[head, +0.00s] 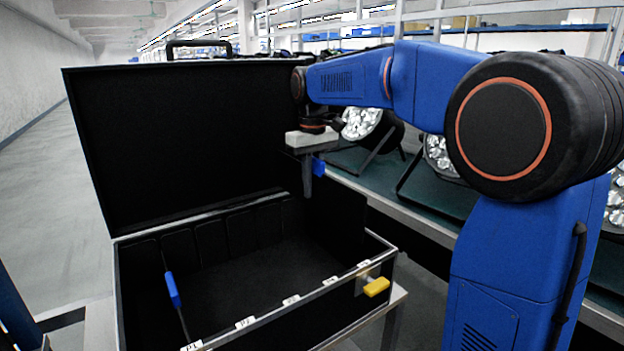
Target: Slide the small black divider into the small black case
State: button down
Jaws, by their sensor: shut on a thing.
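The small black case (335,312) stands open on a light stand, its lid (190,140) raised at the back. My gripper (308,183) points down above the case's right part, shut on a black divider (338,222) with a blue tab (319,167). The divider hangs upright, its lower part appearing down in the case's opening near the right end. It is dark against the dark interior, so its lower edge and any contact with the slots are unclear. Another divider with a blue grip (172,289) stands in the case's left part.
White labels (291,299) run along the front rim, and a yellow piece (376,287) sticks out at the front right corner. Behind on the right, par cans (362,122) stand on a green-topped bench (345,160). The case's middle looks empty.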

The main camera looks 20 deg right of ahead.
aim_at(313, 209)
jog(key=shift+f, duration=10.3)
jog(key=c, duration=1.6)
grip_release()
jog(key=shift+c, duration=0.2)
notch_tip(313, 209, up, 17)
jog(key=shift+r, duration=0.2)
